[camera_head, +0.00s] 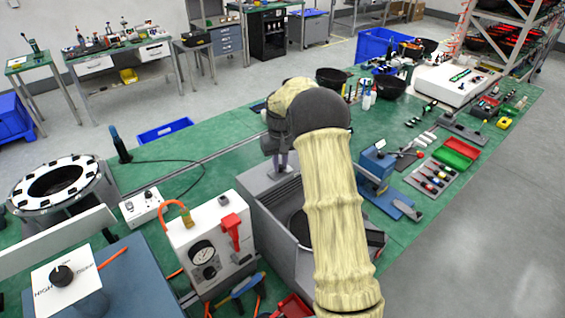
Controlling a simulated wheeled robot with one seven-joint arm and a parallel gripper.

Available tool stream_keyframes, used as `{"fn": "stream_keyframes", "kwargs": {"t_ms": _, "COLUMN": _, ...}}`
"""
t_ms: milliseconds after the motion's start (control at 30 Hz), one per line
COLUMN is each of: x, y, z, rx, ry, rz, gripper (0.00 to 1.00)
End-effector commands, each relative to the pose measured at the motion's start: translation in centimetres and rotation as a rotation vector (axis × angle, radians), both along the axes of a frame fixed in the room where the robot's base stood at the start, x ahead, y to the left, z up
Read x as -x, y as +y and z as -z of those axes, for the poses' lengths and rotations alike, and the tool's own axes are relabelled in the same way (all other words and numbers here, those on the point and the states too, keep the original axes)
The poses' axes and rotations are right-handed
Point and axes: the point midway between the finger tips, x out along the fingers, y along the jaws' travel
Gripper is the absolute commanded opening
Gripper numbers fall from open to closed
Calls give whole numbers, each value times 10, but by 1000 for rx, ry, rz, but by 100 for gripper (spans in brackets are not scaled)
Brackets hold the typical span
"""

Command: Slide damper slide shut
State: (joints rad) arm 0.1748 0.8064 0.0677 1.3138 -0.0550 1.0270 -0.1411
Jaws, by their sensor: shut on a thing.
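My arm, in a beige sleeve, reaches up from the bottom and bends down at a dark wrist. My gripper (280,168) points down at the top of a grey metal housing (258,192) right of the gauge box. Its fingers are small in view and close together, shut on the damper slide at the back of the housing's top. The slide itself is mostly hidden by the fingers and wrist, so I cannot tell how far it stands open. A dark round opening (299,226) shows in the housing, partly covered by my arm.
A white gauge box (210,245) with a red lever stands close left of the housing. A blue vise-like fixture (376,168) stands close right. Black bowls (331,79) sit behind. The green bench (225,168) is bare behind the housing to the left.

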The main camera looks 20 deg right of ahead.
Motion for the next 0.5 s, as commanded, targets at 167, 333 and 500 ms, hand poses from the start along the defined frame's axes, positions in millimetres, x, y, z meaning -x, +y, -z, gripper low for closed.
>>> {"fn": "stream_keyframes", "kwargs": {"t_ms": 167, "x": -2, "y": -4, "z": -3, "rx": 6, "ry": -10, "rz": 4, "gripper": 27}}
{"fn": "stream_keyframes", "kwargs": {"t_ms": 333, "x": -1, "y": -3, "z": -2, "rx": 4, "ry": -7, "rz": 3, "gripper": 37}}
{"fn": "stream_keyframes", "kwargs": {"t_ms": 500, "x": -1, "y": -2, "z": -2, "rx": 3, "ry": -6, "rz": 3, "gripper": 37}}
